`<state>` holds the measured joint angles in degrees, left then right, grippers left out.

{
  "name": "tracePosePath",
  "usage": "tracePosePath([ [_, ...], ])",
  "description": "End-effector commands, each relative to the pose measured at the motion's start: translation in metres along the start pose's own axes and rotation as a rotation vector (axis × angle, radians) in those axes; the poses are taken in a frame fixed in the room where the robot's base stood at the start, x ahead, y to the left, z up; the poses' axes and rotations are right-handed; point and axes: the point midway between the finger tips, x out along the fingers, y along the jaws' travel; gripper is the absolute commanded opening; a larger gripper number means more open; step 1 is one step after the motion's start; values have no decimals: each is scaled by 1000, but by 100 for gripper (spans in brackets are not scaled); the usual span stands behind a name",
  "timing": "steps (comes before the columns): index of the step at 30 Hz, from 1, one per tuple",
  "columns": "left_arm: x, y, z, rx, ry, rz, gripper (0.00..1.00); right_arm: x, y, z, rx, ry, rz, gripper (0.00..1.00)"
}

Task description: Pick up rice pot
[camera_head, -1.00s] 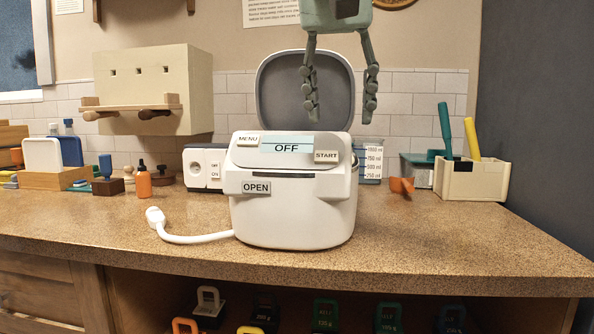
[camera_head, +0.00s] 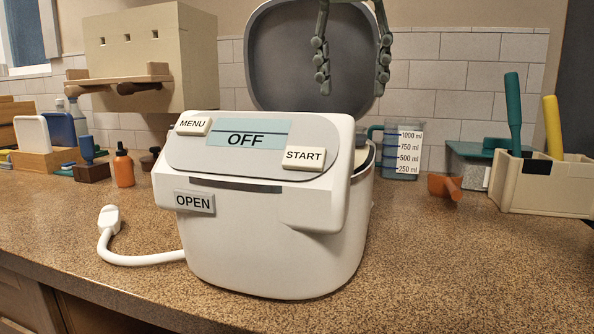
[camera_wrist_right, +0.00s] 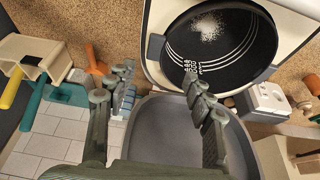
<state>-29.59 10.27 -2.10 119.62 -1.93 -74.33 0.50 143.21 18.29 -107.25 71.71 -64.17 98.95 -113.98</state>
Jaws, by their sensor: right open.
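The white rice cooker (camera_head: 270,240) stands on the counter with its grey lid (camera_head: 300,60) raised and its display reading OFF. The dark rice pot (camera_wrist_right: 258,62) sits inside the cooker in the right wrist view, with a small heap of white rice at its bottom and a grey tab on its rim. In the head view the cooker's front hides the pot. My right gripper (camera_head: 353,78) hangs open and empty above the cooker, in front of the lid. It also shows in the right wrist view (camera_wrist_right: 160,85), with its fingers apart and the pot beyond them. My left gripper is not in view.
A measuring jug (camera_head: 402,150) and an orange scoop (camera_head: 445,186) stand right of the cooker. A beige bin (camera_head: 545,188) holds tools at far right. The front right counter (camera_head: 470,270) is clear.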

Motion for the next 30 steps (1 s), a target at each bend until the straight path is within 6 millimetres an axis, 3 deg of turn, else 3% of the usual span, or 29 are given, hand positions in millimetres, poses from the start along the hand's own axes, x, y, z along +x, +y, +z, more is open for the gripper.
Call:
tracePosePath([
  [15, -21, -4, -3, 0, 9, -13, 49, 66, 7, 8, 2, -1, 2, 52],
  [24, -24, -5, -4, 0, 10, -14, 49, 73, 7, 8, 2, -1, 0, 52],
  [30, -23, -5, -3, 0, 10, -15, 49, 73, 7, 8, 1, -1, 0, 30],
])
